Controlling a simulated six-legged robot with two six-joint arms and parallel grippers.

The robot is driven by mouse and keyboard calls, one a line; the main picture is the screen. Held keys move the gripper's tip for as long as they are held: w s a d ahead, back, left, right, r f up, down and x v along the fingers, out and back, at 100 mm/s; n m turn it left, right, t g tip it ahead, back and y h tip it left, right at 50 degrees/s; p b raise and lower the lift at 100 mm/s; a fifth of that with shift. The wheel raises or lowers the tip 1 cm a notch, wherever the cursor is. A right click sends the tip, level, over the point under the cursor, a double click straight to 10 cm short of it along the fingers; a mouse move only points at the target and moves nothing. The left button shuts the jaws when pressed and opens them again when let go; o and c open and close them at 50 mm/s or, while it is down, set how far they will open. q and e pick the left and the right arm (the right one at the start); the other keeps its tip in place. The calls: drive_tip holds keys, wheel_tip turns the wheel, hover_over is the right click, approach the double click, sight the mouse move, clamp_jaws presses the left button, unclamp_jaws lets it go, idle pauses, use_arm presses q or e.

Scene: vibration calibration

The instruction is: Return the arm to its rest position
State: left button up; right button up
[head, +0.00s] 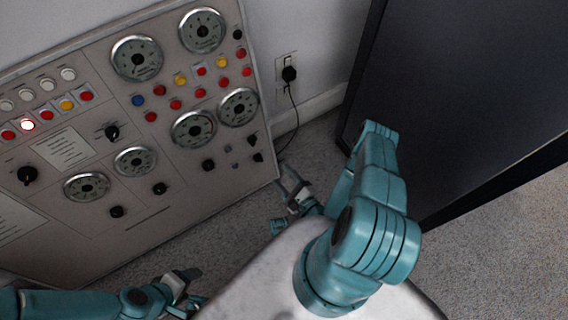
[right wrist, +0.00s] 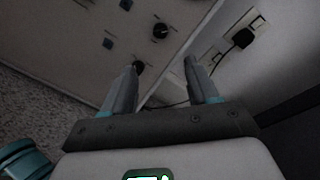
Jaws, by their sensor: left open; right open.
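My right arm rises from my pale body and bends over, and its gripper (head: 293,190) is near the lower right corner of the control panel (head: 75,235). In the right wrist view, the two fingers of this gripper (right wrist: 160,68) stand apart with nothing between them. The panel (right wrist: 60,40) and a black knob (right wrist: 160,31) lie beyond the fingers. My left gripper (head: 188,284) is low in the head view, in front of the panel's lower edge. It is open and I see nothing held in it.
A wall outlet (head: 287,72) holds a black plug, whose cord hangs down near the panel's right edge. A large dark cabinet-like object (head: 460,80) stands to the right of my right arm. Grey carpet (head: 470,250) shows free at the lower right.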

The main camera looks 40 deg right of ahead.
drive_tip(key=w+a+r+n+g+y, duration=0.3)
drive_tip(key=w+a+r+n+y, duration=0.6)
drive_tip(key=w+a+r+n, duration=0.45)
drive_tip(key=s+a+f+n+g+h, duration=0.1)
drive_tip(key=s+f+n+g, duration=0.2)
drive_tip(key=s+n+g, duration=0.45)
drive_tip(key=s+a+f+n+g+h, duration=0.15)
drive_tip(key=s+f+n+g, duration=0.3)
drive_tip(key=s, duration=0.65)
wheel_tip(320, 180, up, 25)
drive_tip(key=n+g+p, duration=0.1)
drive_tip(key=p, duration=2.3)
drive_tip(key=shift+a+f+n, duration=0.15)
drive_tip(key=shift+a+n, duration=0.05)
drive_tip(key=shift+n, duration=0.15)
